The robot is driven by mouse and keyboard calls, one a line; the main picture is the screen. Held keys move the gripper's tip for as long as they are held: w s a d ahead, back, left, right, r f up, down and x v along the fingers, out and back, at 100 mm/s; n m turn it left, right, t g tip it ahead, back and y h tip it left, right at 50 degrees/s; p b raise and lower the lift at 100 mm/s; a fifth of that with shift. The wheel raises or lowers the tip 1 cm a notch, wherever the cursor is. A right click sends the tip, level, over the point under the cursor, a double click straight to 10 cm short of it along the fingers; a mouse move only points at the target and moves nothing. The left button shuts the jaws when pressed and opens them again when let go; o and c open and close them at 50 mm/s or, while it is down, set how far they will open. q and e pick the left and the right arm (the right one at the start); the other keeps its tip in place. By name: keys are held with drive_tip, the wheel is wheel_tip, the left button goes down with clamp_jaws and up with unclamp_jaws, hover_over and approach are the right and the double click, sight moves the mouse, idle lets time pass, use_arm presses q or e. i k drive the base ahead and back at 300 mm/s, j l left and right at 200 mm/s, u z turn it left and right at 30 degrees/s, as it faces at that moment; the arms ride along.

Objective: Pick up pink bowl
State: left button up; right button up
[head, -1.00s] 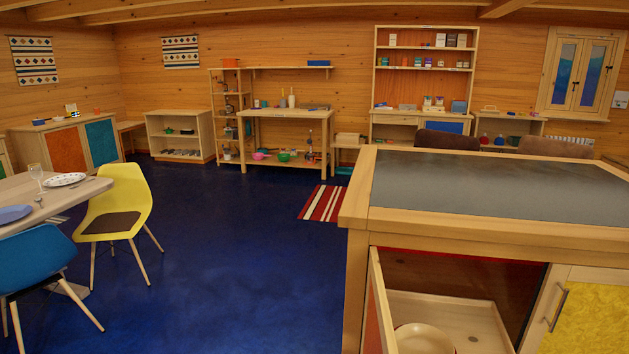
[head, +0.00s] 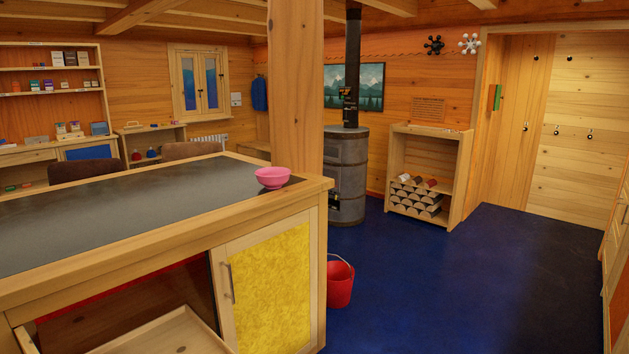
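A pink bowl (head: 272,177) stands upright on the dark top of the wooden counter (head: 130,248), near its right end and close to the wooden post. It looks empty, though its inside shows only in part. Neither of my grippers shows in the head view.
The counter's lower front has an open compartment with a pulled-out tray (head: 165,335) and a yellow door (head: 268,283). A wooden post (head: 295,85) rises behind the bowl. A red bucket (head: 340,284) stands on the floor beside the counter. The blue floor (head: 430,290) to the right is clear.

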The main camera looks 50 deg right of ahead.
sight(271, 178)
drive_tip(key=z, duration=1.35)
drive_tip(key=i+l, duration=0.4)
drive_tip(key=i, duration=0.15)
drive_tip(key=i+l, duration=0.4)
drive_tip(key=i, duration=0.15)
drive_tip(key=i+l, duration=0.85)
drive_tip(key=i, duration=0.25)
drive_tip(key=i+l+u, duration=0.2)
drive_tip(key=u, duration=0.2)
drive_tip(key=i+l+u, duration=0.25)
drive_tip(key=u, duration=0.15)
